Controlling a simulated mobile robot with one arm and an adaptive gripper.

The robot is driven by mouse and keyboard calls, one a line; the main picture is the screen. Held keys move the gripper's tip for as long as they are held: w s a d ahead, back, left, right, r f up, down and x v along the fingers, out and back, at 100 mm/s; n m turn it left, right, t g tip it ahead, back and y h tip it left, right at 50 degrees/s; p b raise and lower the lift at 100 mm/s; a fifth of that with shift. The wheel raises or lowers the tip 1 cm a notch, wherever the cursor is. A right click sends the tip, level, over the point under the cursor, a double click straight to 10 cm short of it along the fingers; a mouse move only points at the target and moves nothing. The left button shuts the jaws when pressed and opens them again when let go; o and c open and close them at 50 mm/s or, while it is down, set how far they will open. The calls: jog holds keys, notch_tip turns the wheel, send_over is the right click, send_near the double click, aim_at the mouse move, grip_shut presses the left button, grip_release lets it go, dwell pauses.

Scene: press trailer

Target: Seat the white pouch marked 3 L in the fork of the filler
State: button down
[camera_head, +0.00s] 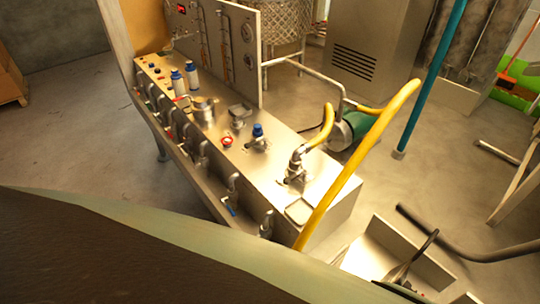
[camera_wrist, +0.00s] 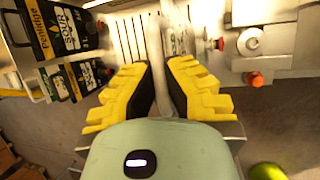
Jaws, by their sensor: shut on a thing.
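In the wrist view, my gripper (camera_wrist: 160,75) has yellow and black fingers shut on a whitish thing seen nearly edge-on. It appears to be the white pouch (camera_wrist: 178,28), with faint green print on its side; the 3 L mark cannot be read. It rises from between the fingers towards the top of the picture. A pale metal plate with dark slots (camera_wrist: 125,35) lies beyond the fingertips. It looks like part of the filler, but the fork cannot be made out. The head view shows neither my gripper nor the pouch.
A red button (camera_wrist: 216,44) and an orange knob (camera_wrist: 254,79) sit to the right.

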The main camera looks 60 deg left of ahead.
jog(key=shift+f+b, duration=0.55)
jog(key=shift+b, duration=0.05)
jog(key=c, duration=1.1)
grip_release()
jog(key=shift+o, duration=0.2)
jog(key=v, duration=0.7)
jog(key=shift+r, duration=0.25)
